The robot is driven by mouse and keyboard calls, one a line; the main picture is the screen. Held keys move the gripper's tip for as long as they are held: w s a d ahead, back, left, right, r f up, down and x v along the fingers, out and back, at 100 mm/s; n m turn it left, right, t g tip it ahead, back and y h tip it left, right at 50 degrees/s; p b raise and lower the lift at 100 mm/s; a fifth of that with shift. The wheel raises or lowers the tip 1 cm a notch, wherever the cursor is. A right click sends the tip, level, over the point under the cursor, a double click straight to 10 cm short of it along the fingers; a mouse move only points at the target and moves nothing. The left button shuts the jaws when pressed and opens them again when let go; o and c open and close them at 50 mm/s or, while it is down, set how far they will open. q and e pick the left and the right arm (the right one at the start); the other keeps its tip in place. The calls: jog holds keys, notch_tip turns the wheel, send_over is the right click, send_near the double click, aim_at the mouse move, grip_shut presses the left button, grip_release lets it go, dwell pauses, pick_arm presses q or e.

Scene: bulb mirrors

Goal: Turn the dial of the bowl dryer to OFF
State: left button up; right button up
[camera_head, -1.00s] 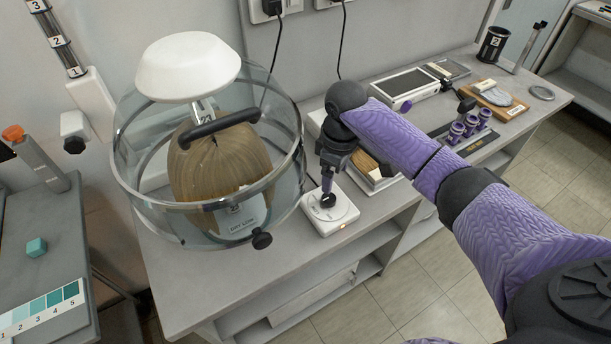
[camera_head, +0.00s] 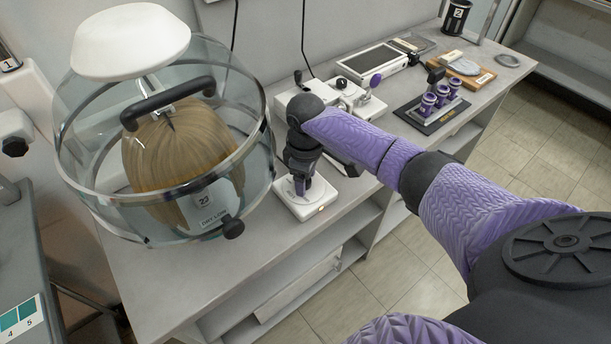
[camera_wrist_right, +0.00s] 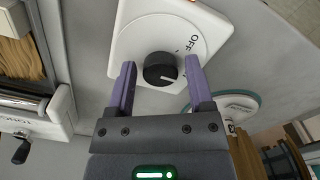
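The bowl dryer (camera_head: 255,150) is a clear bowl with a white cap over a brown wig. Its control box (camera_head: 322,196) is a flat white unit on the bench to the right of the bowl, with a small orange light. In the right wrist view its dial (camera_wrist_right: 160,70) is a round black knob with a pale pointer mark. The OFF print (camera_wrist_right: 193,44) lies up and right of the knob; the mark does not point at it. My right gripper (camera_wrist_right: 158,82) is open, with one finger on each side of the knob. It points down over the box (camera_head: 300,190). My left gripper is not in view.
A black knob (camera_head: 233,228) sticks out from the bowl's lower rim. Behind my right arm stand a white device with levers (camera_head: 345,98), a screen unit (camera_head: 372,62) and a tray of purple rollers (camera_head: 430,108). The bench front (camera_head: 200,275) is clear.

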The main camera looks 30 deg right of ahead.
grip_shut()
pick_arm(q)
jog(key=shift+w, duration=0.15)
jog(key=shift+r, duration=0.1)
pick_arm(e)
jog(key=shift+r+n+p, duration=0.1)
jog(key=shift+n+p, duration=0.8)
jog(key=shift+n, duration=0.3)
jog(key=shift+w+n+p, duration=0.1)
jog(key=shift+n+p, duration=0.3)
jog(key=shift+n, duration=0.5)
jog(key=n, duration=0.3)
jog(key=shift+d+n+p, duration=0.1)
jog(key=shift+n+p, duration=0.2)
jog(key=shift+p, duration=0.05)
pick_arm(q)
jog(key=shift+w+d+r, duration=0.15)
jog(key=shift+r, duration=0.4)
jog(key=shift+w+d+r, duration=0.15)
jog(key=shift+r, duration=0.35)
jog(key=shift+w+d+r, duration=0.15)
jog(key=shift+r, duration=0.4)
pick_arm(e)
jog(key=shift+w+n, duration=0.1)
jog(key=shift+n, duration=2.1)
